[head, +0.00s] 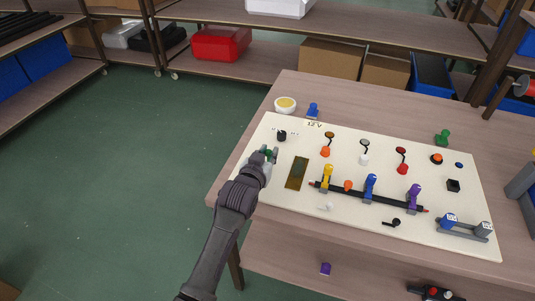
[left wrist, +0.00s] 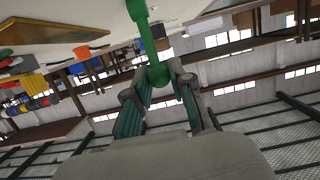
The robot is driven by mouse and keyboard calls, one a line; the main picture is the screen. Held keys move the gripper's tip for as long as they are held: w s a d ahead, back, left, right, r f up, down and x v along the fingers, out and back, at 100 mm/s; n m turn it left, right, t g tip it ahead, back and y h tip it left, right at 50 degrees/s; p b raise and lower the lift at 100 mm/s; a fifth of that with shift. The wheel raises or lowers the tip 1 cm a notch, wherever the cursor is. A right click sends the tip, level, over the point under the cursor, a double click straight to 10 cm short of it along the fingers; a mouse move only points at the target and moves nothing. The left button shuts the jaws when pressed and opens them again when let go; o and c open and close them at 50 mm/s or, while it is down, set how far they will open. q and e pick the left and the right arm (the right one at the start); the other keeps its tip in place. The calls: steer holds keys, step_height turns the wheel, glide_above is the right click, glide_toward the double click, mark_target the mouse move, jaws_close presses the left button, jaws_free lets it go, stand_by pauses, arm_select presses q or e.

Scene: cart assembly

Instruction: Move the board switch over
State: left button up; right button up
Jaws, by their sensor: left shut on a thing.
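The cream board (head: 330,218) lies on the wooden table. My left gripper (head: 270,154) is at its left edge, shut on the green switch lever (head: 267,152), which is mostly hidden by the fingers. In the left wrist view the green lever (left wrist: 141,25) runs from the board to a round knob between the two fingers of my left gripper (left wrist: 158,88). The lever's base is not clear. My right gripper is not in view.
A black knob (head: 282,135) stands close behind my left gripper, and a dark panel (head: 297,173) lies to its right. Several coloured levers and buttons fill the board. A yellow-topped round dish (head: 285,104) and a blue piece (head: 312,109) stand behind it.

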arm_select(q)
steer(key=shift+w+f, duration=0.1)
steer(key=shift+w+d+f+b, duration=0.1)
steer(key=shift+w+d+b, duration=0.1)
steer(key=shift+w, duration=0.15)
steer(key=shift+w+d+f+b, duration=0.1)
steer(key=shift+w+b, duration=0.1)
steer(key=shift+w, duration=0.25)
